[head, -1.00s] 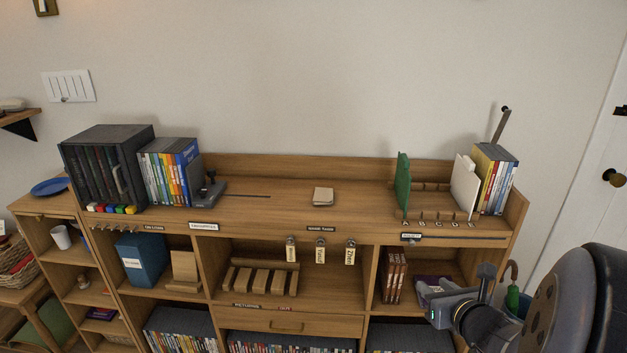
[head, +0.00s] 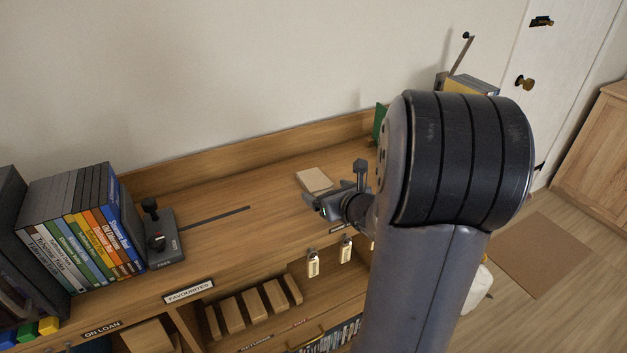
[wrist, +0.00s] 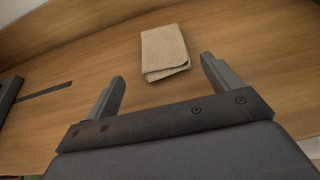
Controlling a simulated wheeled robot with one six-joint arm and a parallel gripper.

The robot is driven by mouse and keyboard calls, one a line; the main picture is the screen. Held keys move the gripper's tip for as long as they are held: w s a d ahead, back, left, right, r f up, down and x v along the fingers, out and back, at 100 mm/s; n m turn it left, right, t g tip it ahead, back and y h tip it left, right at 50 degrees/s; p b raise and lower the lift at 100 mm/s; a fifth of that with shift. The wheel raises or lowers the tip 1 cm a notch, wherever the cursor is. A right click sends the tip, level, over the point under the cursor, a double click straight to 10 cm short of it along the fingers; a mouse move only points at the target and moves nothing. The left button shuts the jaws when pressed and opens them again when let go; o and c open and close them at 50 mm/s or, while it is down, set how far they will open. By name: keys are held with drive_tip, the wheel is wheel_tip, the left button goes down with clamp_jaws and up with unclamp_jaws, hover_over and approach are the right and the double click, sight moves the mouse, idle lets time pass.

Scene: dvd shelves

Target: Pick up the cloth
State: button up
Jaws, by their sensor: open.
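The cloth (head: 314,180) is a small folded beige square lying flat on the wooden shelf top. In the wrist view the cloth (wrist: 165,52) lies ahead of the fingertips, roughly between their lines and apart from them. My gripper (head: 340,190) is at the near side of the cloth, above the shelf top. In the wrist view my gripper (wrist: 162,72) is open with its two fingers spread and nothing between them. My arm hides the right part of the shelf top.
A grey device with a lever (head: 160,235) stands left on the shelf top, beside a row of DVDs (head: 90,235). A thin dark slot (head: 215,217) runs across the wood. A back ledge (head: 250,150) rises behind the cloth. Key tags (head: 313,264) hang below the front edge. Wood around the cloth is clear.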

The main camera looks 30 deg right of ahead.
sight(323, 187)
drive_tip(key=shift+d+x, duration=0.15)
drive_tip(key=shift+x, duration=0.85)
drive_tip(key=shift+d+x, duration=0.1)
drive_tip(key=shift+x, duration=0.9)
drive_tip(key=shift+c, duration=0.4)
drive_tip(key=c, duration=1.1)
